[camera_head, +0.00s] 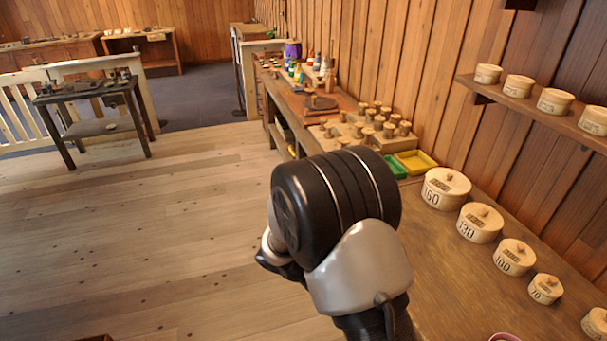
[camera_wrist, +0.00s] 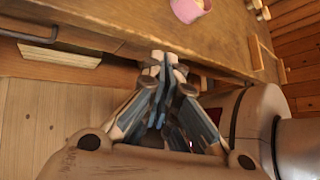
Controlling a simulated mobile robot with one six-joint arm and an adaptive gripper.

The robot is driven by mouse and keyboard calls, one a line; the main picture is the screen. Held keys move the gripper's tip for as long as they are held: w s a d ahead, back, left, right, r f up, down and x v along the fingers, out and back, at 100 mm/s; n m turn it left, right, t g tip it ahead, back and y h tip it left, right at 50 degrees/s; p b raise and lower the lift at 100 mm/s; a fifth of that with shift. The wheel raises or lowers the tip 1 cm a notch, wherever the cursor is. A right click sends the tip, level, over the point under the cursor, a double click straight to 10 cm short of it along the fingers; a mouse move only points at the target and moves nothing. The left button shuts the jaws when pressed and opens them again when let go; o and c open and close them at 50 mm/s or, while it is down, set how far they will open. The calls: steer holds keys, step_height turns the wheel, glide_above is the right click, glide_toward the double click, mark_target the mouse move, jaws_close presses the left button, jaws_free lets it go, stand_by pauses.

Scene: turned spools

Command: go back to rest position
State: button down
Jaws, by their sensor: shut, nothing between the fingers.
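My gripper (camera_wrist: 163,68) shows in the wrist view with its fingertips together and nothing between them. It is close to the front edge of the wooden workbench (camera_wrist: 225,45), and I cannot tell whether it touches it. In the head view my arm hides the gripper. The same bench (camera_head: 455,285) runs along the wall at the right of the head view.
Lidded round boxes with numbers, such as the largest one (camera_head: 446,188), stand along the bench. A pink cup (camera_wrist: 188,9) is on the bench beyond my fingertips. Turned spools stand on a wooden board (camera_head: 345,133). The floor (camera_head: 150,230) at left is clear.

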steer(key=s+r+m+t+y, duration=0.3)
steer(key=s+r+m+y, duration=0.2)
steer(key=s+r+m, duration=0.2)
steer(key=s+r+m+t+y, duration=0.4)
steer(key=s+r+m, duration=0.3)
steer(key=r+m, duration=0.5)
steer(key=shift+s+a+r+m+y, duration=0.3)
steer(key=shift+a+m+y, duration=0.15)
steer(key=shift+m+y, duration=0.65)
